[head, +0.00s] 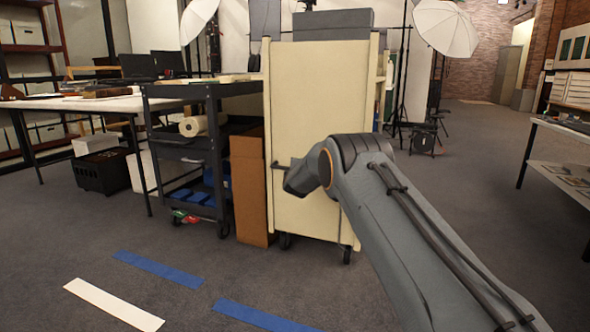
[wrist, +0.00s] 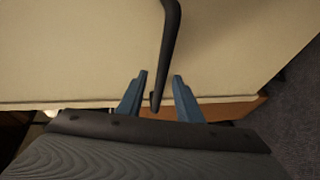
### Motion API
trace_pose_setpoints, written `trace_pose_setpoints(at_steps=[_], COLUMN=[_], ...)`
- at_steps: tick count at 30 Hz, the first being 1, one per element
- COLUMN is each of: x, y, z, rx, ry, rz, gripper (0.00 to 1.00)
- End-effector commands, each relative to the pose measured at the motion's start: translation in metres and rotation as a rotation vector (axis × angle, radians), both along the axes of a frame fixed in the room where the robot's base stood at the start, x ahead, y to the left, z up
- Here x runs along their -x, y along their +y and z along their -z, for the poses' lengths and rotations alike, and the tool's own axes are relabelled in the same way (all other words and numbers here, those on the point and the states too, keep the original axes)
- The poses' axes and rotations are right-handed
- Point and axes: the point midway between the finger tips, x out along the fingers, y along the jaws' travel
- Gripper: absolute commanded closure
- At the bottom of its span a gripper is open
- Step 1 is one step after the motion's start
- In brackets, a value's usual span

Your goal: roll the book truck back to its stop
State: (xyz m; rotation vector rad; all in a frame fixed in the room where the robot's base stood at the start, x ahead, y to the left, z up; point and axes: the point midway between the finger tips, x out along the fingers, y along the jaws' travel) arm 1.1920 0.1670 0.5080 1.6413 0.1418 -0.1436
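The book truck (head: 318,100) is a tall cream cart on black casters, with grey boxes (head: 320,22) on top. Its plain end panel faces me. A dark bar handle (head: 280,169) sticks out low on that panel, partly hidden behind my wrist. In the wrist view the handle (wrist: 169,40) runs down between the two blue fingers of my gripper (wrist: 160,76). The fingers are apart, with a gap on each side of the bar. In the head view my arm hides the fingers. I cannot make out a stop for the truck.
A black utility cart (head: 210,150) and an upright brown cardboard box (head: 250,190) stand close on the truck's left. Blue tape (head: 160,268) and white tape (head: 113,304) lie on the carpet in front. A table (head: 565,140) stands at right. The floor right of the truck is open.

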Motion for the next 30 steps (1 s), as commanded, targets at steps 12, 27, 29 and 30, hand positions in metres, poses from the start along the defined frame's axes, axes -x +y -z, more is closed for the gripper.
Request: trace_pose_setpoints(at_steps=[12,27,29,30], x=[0.039,0.055,0.068,0.081], y=[0.001,0.022,0.039,0.052], z=[-0.007,-0.022,-0.032,-0.039], rx=[0.001,-0.06,-0.107,-0.146], ry=[0.001,0.041,0.08,0.113], rz=[-0.002,-0.029,-0.05,-0.065], gripper=[0.68,0.68,0.68,0.68])
